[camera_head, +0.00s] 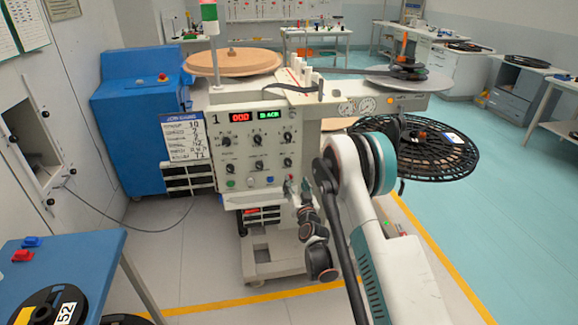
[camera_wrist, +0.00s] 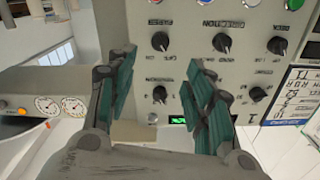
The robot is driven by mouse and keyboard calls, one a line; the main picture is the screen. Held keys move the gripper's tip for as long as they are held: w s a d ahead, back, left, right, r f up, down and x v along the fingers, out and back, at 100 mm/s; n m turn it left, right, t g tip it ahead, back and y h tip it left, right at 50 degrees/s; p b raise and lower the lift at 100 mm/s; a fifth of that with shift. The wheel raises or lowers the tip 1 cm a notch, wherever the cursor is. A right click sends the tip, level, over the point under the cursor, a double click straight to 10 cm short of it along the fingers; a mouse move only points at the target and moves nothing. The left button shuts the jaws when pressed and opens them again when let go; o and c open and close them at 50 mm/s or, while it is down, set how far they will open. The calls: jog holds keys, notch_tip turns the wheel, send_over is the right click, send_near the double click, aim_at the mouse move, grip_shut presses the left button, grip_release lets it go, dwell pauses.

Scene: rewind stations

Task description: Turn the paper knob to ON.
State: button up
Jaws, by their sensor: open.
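The grey control panel (camera_head: 258,155) of the rewind station faces me with rows of black knobs under its displays. In the wrist view the panel is upside down, with black knobs (camera_wrist: 222,42) in two rows; one knob (camera_wrist: 160,41) shows near the gap between my fingers. My gripper (camera_wrist: 163,60) is open and empty, its teal-padded fingers apart. In the head view my gripper (camera_head: 291,186) is at the panel's lower right. Touching is not clear. My fingers hide part of the panel.
Coloured buttons (camera_head: 250,182) line the panel's bottom. Red and green displays (camera_head: 240,117) sit at its top. A blue cabinet (camera_head: 140,110) stands left, and a black reel (camera_head: 430,148) juts out right. A blue table (camera_head: 60,255) is at front left. Open floor lies right.

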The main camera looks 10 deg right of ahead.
aim_at(289, 165)
jog(key=w+b, duration=0.1)
jog(key=w, duration=1.1)
jog(key=shift+w+b, duration=0.2)
jog(key=shift+b, duration=0.2)
jog(key=shift+w, duration=0.45)
jog(key=c, duration=1.1)
